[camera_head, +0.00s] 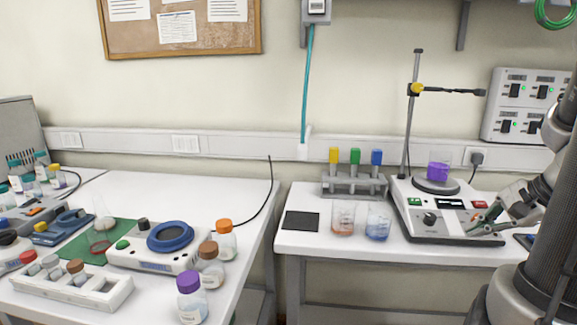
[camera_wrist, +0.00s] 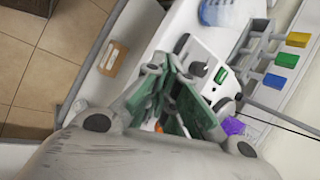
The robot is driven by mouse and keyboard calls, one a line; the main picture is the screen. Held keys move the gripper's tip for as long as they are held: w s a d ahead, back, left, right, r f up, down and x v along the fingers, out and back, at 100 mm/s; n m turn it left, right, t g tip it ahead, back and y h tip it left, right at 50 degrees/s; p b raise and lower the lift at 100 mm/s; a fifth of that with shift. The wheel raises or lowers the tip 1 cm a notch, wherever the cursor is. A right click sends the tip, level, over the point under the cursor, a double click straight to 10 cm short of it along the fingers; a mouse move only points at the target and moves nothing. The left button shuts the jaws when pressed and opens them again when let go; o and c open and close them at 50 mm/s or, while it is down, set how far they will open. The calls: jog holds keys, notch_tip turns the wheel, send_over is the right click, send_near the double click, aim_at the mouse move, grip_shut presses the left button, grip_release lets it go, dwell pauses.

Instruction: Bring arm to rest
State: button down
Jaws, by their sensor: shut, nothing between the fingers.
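My gripper (camera_head: 485,222) is at the right of the head view, low over the front right of the white stirrer plate device (camera_head: 420,225). Its green-padded fingers are shut and empty. In the wrist view the gripper (camera_wrist: 172,80) shows closed fingers in the middle, above the same device (camera_wrist: 200,68). My arm comes in from the right edge of the head view and stays bent. I cannot tell whether the fingers touch the device.
A beaker of purple liquid (camera_head: 438,172) stands on the device, beside a clamp stand (camera_head: 414,110). Two beakers (camera_head: 343,217) (camera_head: 378,224) and a rack (camera_head: 354,186) with yellow, green and blue items stand left. The left table (camera_head: 190,195) holds bottles and a scale.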

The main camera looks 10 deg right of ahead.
jog(key=s+a+r+n+g+h, duration=0.1)
jog(key=s+a+r+n+h, duration=0.1)
jog(key=s+a+r+n, duration=0.2)
jog(key=s+a+r+n+h, duration=0.1)
jog(key=s+a+r+n, duration=0.3)
jog(key=a+n, duration=0.4)
jog(key=shift+r+n+g+h, duration=0.4)
jog(key=shift+r+n, duration=0.4)
jog(key=shift+n, duration=1.3)
jog(key=shift+d, duration=0.15)
